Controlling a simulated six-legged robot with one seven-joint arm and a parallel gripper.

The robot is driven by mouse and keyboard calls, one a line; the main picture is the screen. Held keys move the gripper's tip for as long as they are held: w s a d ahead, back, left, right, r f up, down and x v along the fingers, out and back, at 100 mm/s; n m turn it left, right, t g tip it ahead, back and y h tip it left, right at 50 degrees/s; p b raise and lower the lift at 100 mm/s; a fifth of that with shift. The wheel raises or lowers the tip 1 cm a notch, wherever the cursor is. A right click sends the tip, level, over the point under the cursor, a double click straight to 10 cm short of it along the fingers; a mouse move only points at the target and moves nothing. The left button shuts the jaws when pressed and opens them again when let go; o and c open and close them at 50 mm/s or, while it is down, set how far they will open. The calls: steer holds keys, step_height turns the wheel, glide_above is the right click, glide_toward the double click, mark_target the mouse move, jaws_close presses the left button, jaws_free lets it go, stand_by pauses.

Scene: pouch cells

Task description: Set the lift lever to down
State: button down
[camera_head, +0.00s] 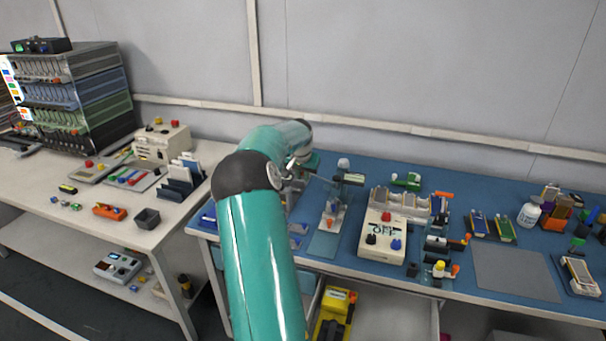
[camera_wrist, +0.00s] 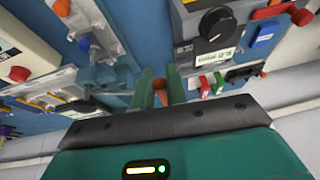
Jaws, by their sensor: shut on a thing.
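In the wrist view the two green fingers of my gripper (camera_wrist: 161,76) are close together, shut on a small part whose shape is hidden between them. I cannot tell from these frames whether that part is the lift lever. A grey metal fixture (camera_wrist: 100,77) lies just left of the fingers. A grey panel with a black knob (camera_wrist: 215,24) and a red handle (camera_wrist: 274,10) lies to the right. In the head view my arm reaches over the left end of the blue bench, and the fingertips are not clear there.
On the blue bench (camera_head: 515,278) stand a cream control box (camera_head: 383,245) marked OFF, a white bottle (camera_head: 529,213) and several small fixtures. An open drawer (camera_head: 390,316) below holds a yellow device (camera_head: 334,315). A white bench (camera_head: 98,218) with a rack (camera_head: 72,92) stands left.

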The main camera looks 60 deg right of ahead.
steer(key=shift+s+f+n+g+h, duration=0.1)
steer(key=shift+f+n+g+h, duration=0.25)
steer(key=shift+f+g, duration=1.1)
steer(key=shift+f+n+g+h, duration=0.3)
steer(key=shift+f+g, duration=0.7)
steer(key=shift+g, duration=0.85)
steer(key=c, duration=1.4)
jaws_free()
steer(key=shift+c, duration=0.2)
steer(key=shift+r, duration=0.1)
steer(key=v, duration=1.3)
steer(key=shift+r, duration=0.2)
steer(key=shift+w+a, duration=0.15)
steer(key=shift+w, duration=0.05)
